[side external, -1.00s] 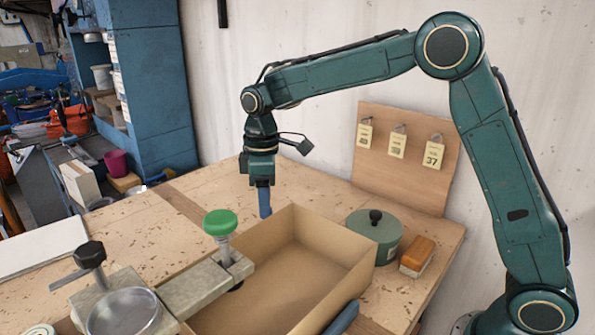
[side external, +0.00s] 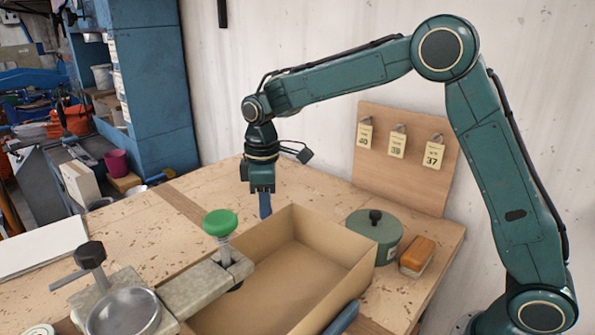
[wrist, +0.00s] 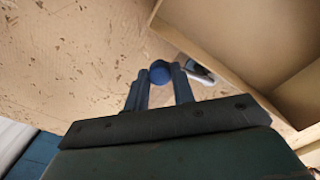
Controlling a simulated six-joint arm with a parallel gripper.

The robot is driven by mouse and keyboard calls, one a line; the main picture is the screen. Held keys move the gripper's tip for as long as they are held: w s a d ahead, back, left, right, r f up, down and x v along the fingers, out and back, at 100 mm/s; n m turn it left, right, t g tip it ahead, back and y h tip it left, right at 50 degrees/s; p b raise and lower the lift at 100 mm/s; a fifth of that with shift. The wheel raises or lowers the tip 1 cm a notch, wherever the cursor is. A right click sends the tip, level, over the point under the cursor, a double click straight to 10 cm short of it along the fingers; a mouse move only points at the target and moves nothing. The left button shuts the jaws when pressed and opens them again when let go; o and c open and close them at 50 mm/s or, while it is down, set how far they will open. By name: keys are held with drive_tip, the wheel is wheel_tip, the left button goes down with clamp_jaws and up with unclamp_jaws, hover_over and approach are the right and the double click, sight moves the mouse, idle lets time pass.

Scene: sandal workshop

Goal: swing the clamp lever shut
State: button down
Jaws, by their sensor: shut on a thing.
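The blue upright grip (side external: 265,206), which looks like the clamp lever's handle, stands behind the far left corner of the cardboard box. My gripper (side external: 263,192) is above it, pointing down, with its fingers around the grip's upper part. In the wrist view the grip's round blue end (wrist: 160,72) sits between the two fingertips (wrist: 160,82). A grey metal piece (wrist: 200,73) shows beside the right finger, close to the box wall; I cannot tell how it joins the grip. The grip's lower end is hidden in the side view.
The open cardboard box (side external: 345,270) stands in front of the grip. A fixture with a green knob (side external: 220,222) and a round metal dish (side external: 122,312) is at front left. A green lidded pot (side external: 375,235) and a brush (side external: 417,256) stand right. The bench is clear left of the grip.

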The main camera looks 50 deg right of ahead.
drive_tip(key=shift+w, duration=0.1)
drive_tip(key=shift+w+a+n, duration=0.2)
drive_tip(key=shift+w+n, duration=0.3)
drive_tip(key=shift+n, duration=0.4)
drive_tip(key=shift+w+a+n, duration=0.2)
drive_tip(key=shift+w+n, duration=0.3)
drive_tip(key=shift+n, duration=0.4)
drive_tip(key=w+a+n, duration=0.1)
drive_tip(key=n, duration=0.1)
drive_tip(key=w+a+n, duration=0.1)
drive_tip(key=n, duration=0.1)
drive_tip(key=shift+w+n, duration=0.15)
drive_tip(key=shift+n, duration=0.15)
drive_tip(key=a+n, duration=0.1)
drive_tip(key=w+a+n, duration=0.1)
drive_tip(key=n, duration=0.1)
drive_tip(key=shift+w+n, duration=0.1)
drive_tip(key=shift+n, duration=0.2)
drive_tip(key=shift+w+a+n, duration=0.15)
drive_tip(key=shift+a+n, duration=0.55)
drive_tip(key=shift+n, duration=0.35)
drive_tip(key=shift+w+a+n, duration=0.1)
drive_tip(key=shift+a+n, duration=0.55)
drive_tip(key=shift+n, duration=0.4)
drive_tip(key=c, duration=1.2)
unclamp_jaws()
drive_tip(key=shift+o, duration=0.2)
drive_tip(key=shift+r, duration=0.1)
wheel_tip(320, 180, up, 14)
drive_tip(key=shift+f, duration=0.2)
